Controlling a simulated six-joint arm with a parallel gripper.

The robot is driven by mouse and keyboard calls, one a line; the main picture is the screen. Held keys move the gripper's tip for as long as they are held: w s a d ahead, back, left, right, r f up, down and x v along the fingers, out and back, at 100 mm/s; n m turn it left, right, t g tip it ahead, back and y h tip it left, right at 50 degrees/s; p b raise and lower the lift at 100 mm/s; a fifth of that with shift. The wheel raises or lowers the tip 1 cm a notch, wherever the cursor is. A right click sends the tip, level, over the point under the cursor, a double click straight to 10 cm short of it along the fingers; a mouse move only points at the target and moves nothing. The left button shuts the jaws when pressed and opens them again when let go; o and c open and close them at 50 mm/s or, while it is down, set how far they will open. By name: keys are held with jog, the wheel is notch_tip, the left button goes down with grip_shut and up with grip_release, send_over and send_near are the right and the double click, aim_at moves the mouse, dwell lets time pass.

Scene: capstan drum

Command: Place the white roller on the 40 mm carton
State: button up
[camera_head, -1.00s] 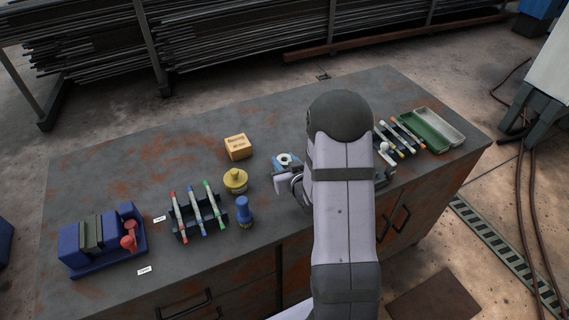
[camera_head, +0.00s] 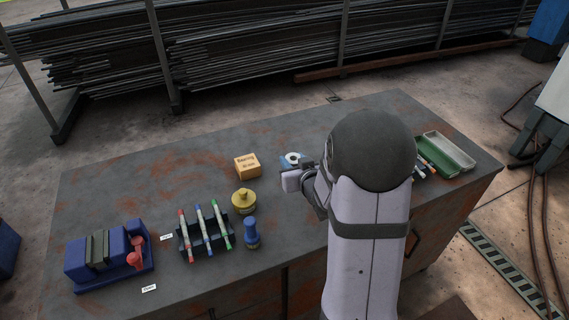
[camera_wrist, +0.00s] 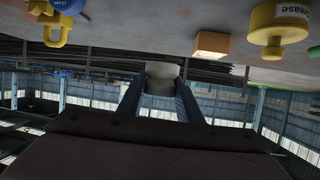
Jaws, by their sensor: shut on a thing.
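The carton (camera_head: 247,166) is a small orange-tan box with dark print, standing on the bench left of my gripper; it also shows in the wrist view (camera_wrist: 211,45). My gripper (camera_head: 306,179) is partly hidden by my arm in the head view. In the wrist view its two fingers (camera_wrist: 163,88) are shut on a pale, rounded piece, which I take as the white roller (camera_wrist: 163,70). In the head view the roller (camera_head: 291,181) shows as a whitish block at the gripper's left end, right of the carton and apart from it.
A yellow grease pot (camera_head: 243,201) stands just in front of the carton. A green tray (camera_head: 446,152) is at right.

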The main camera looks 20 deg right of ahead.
jog(key=w+a+f+n+y+b, duration=0.1)
jog(key=w+a+f+y, duration=0.1)
jog(key=a, duration=0.4)
notch_tip(320, 180, up, 7)
jog(key=b, duration=0.2)
send_over(247, 162)
jog(key=shift+f, duration=0.1)
jog(key=shift+f+p, duration=0.7)
jog(key=shift+f, duration=4.25)
jog(key=shift+f, duration=0.15)
jog(key=o, duration=1)
jog(key=shift+o, duration=0.2)
